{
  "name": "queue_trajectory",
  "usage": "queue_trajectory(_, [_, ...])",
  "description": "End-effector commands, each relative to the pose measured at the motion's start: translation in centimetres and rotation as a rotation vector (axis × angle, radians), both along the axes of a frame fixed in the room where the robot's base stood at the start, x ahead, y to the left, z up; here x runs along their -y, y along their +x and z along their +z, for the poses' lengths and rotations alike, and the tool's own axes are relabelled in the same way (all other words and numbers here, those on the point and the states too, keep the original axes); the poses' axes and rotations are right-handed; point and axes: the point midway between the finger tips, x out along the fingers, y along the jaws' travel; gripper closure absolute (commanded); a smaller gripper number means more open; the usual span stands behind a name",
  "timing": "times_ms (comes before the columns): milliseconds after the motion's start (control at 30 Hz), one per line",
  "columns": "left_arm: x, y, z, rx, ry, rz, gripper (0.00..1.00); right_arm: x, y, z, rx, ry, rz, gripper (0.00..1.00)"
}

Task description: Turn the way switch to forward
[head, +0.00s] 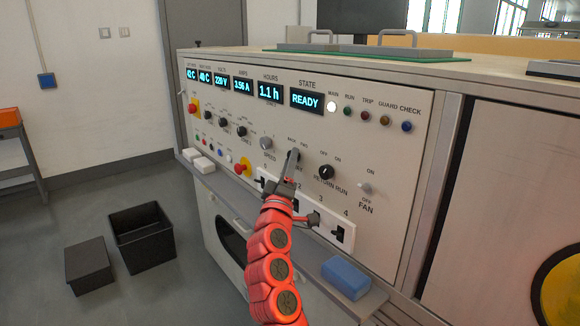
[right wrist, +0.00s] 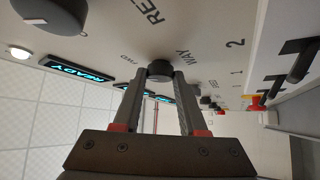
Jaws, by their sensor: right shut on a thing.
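The way switch (right wrist: 160,69) is a small dark round knob on the light control panel (head: 228,138), under the BACK and FWD labels. In the right wrist view it sits between the fingertips of my right gripper (right wrist: 162,84), which are shut on it. In the head view my right gripper (head: 290,164) reaches up to the panel and hides the knob. Which label the knob points to cannot be told. My left gripper is not in view.
The return run knob (head: 326,172) and fan switch (head: 364,188) are to the right, the speed knob (head: 266,143) to the left. A numbered strip (head: 346,236) lies below. A blue block (head: 345,277) rests on the ledge. The state display (head: 307,100) reads READY.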

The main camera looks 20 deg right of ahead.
Motion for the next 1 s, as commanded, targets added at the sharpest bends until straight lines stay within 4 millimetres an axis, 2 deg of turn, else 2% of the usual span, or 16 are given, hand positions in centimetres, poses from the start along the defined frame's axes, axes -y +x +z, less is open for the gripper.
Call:
queue_trajectory(133, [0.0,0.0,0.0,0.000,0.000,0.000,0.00,0.0,0.0,-0.1,-0.001,0.002,0.000,1.00])
queue_trajectory(167, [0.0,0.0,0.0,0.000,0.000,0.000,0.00,0.0,0.0,0.0,-0.001,0.002,0.000,0.55])
queue_trajectory(300, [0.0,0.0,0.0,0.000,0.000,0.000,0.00,0.0,0.0,0.0,-0.001,0.002,0.000,0.30])
queue_trajectory(733, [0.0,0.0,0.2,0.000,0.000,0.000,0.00,-0.5,-0.6,-0.2,0.002,-0.001,0.002,0.29])
queue_trajectory(867, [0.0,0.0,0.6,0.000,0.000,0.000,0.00,-1.4,-2.2,-1.2,-0.003,-0.001,0.001,0.29])
queue_trajectory(1000, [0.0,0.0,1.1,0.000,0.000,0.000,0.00,-3.0,-4.7,-2.5,-0.004,-0.002,0.006,0.29])
